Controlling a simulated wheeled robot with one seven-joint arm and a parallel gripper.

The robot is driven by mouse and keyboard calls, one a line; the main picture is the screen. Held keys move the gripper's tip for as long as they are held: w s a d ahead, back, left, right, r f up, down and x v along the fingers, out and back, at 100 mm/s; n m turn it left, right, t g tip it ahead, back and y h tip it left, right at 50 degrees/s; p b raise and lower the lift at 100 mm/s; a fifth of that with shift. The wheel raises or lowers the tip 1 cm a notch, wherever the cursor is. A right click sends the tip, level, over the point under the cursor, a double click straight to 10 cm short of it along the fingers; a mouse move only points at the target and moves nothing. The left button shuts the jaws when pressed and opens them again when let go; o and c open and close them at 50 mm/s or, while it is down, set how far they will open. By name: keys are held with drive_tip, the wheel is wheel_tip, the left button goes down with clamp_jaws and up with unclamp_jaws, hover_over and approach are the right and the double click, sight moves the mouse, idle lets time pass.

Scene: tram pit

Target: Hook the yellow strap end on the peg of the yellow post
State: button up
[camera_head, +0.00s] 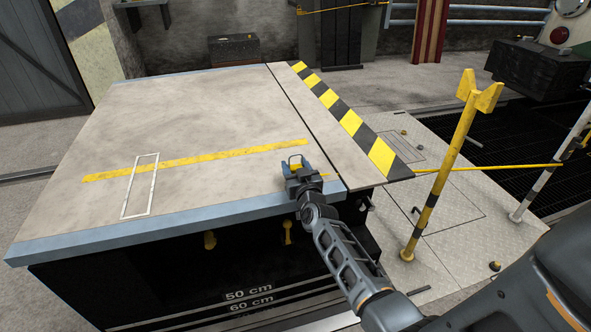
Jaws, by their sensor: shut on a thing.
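The yellow post (438,170) stands upright on the metal plate floor right of the platform, with a black band and a forked yellow head. The head shows two raised prongs; I cannot tell a separate peg. The yellow strap (490,168) stretches from the striped post at right, past the yellow post, to the platform's right edge. My gripper (296,164) is over the platform's front right part, left of the yellow post and apart from it. It is shut on the strap end, of which only small yellow bits show; the jaws hide most of it.
The platform (200,115) has a blue front edge, a yellow line and a black-and-yellow border (345,115). A black-and-white post (545,165) stands at right beside a dark grating (480,130). Small loose pieces lie on the plate floor. The platform top is mostly clear.

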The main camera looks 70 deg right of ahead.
sight(295, 166)
drive_tip(key=shift+r+p, duration=1.8)
drive_tip(key=shift+r, duration=0.25)
drive_tip(key=s+d+r+b, duration=0.7)
drive_tip(key=s, duration=0.2)
drive_tip(key=shift+s, duration=0.15)
